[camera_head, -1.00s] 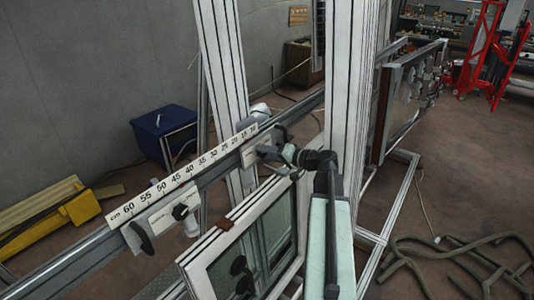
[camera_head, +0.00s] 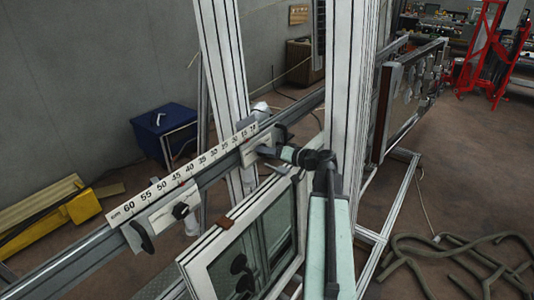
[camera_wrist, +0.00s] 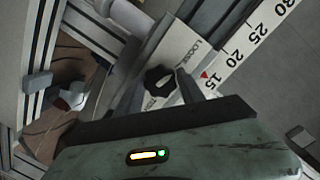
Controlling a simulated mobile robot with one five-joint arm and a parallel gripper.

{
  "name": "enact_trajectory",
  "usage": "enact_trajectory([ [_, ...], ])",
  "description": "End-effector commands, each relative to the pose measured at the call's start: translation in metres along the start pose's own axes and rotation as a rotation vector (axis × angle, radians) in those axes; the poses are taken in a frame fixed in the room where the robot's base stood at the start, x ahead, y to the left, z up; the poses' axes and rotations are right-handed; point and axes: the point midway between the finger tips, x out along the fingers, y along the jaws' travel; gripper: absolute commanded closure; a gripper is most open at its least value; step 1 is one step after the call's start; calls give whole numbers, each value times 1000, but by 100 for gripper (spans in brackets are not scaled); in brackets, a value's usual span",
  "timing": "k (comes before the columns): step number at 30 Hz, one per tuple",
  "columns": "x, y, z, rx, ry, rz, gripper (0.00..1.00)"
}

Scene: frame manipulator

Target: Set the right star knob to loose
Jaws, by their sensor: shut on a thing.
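The right star knob (camera_wrist: 160,80) is black and lobed, on a pale plate between the words "LOOSE" and "TIGHT" in the wrist view. My gripper (camera_wrist: 161,88) has a finger on each side of the knob and is shut on it. In the head view my gripper (camera_head: 265,152) reaches the right plate (camera_head: 250,153) on the rail, and hides its knob. I cannot tell which word the knob points to. The left plate carries another black star knob (camera_head: 180,211), clear of my gripper.
A centimetre scale (camera_head: 175,182) runs along the rail; a red pointer sits near 15 in the wrist view. A white-framed window (camera_head: 212,255) stands below the rail. Upright aluminium posts (camera_head: 341,90) flank my arm. Hoses (camera_head: 440,260) lie on the right floor.

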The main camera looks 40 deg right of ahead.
Motion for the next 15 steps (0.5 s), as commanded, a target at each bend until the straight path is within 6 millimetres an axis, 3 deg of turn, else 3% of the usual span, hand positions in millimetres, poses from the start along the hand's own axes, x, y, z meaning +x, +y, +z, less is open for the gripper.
enact_trajectory([
  [1,0,1,1,-2,-2,2,95],
  [2,0,1,1,-2,-2,2,46],
  [3,0,1,1,-2,-2,2,35],
  [12,-1,0,0,0,0,1,32],
  [15,-9,0,-1,1,1,3,32],
])
